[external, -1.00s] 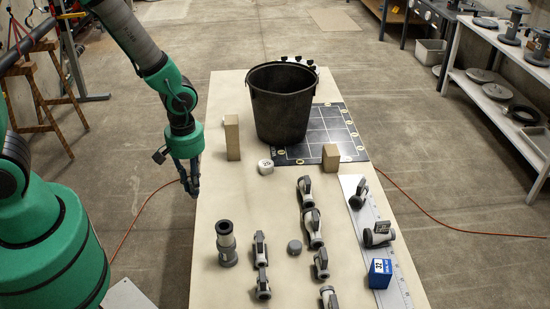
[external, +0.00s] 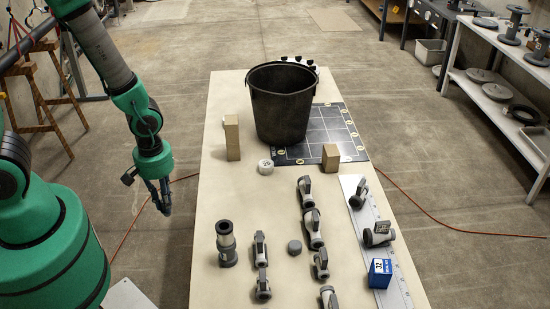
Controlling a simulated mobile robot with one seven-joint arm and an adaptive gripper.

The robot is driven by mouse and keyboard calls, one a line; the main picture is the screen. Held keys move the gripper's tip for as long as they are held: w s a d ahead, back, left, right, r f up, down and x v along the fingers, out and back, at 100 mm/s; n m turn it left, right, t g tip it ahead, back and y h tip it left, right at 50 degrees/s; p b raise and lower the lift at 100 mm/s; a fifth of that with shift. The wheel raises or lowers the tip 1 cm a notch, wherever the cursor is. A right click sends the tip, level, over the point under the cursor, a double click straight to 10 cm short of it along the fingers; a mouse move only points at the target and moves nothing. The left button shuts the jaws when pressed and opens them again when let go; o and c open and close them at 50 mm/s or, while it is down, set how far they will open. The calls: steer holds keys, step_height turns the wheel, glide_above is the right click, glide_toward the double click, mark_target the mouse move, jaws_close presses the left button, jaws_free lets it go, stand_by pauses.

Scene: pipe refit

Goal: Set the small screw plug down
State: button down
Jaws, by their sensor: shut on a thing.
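My gripper (external: 162,203) hangs fingers down beside the left edge of the table, over the floor in the picture. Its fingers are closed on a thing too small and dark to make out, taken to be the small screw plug. A short grey round cap (external: 294,247) lies on the table among the pipe fittings, well apart from my gripper. A larger whitish round piece (external: 265,167) with marks on its top sits in front of the bucket.
The table (external: 215,190) holds a black bucket (external: 280,108), a dark gridded mat (external: 345,115), a tall wooden block (external: 232,138), a short block (external: 330,157), grey valves (external: 313,228), an upright pipe piece (external: 226,243) and a blue cube (external: 380,273). The table's left strip is mostly clear.

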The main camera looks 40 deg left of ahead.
step_height(320, 180, down, 8)
steer(key=shift+r, duration=0.25)
steer(key=shift+w, duration=0.15)
stand_by(0.4)
steer(key=w+d, duration=0.2)
steer(key=w, duration=0.3)
steer(key=w+d+f, duration=0.1)
steer(key=w+d, duration=0.1)
steer(key=w, duration=0.2)
steer(key=w+d, duration=0.2)
steer(key=w, duration=0.3)
steer(key=shift+w+f, duration=0.25)
steer(key=shift+w, duration=0.05)
steer(key=shift+f, duration=1.75)
steer(key=shift+f+b, duration=0.15)
steer(key=shift+b, duration=0.2)
steer(key=c, duration=1.7)
jaws_free()
steer(key=shift+o, duration=0.2)
steer(key=shift+r, duration=0.2)
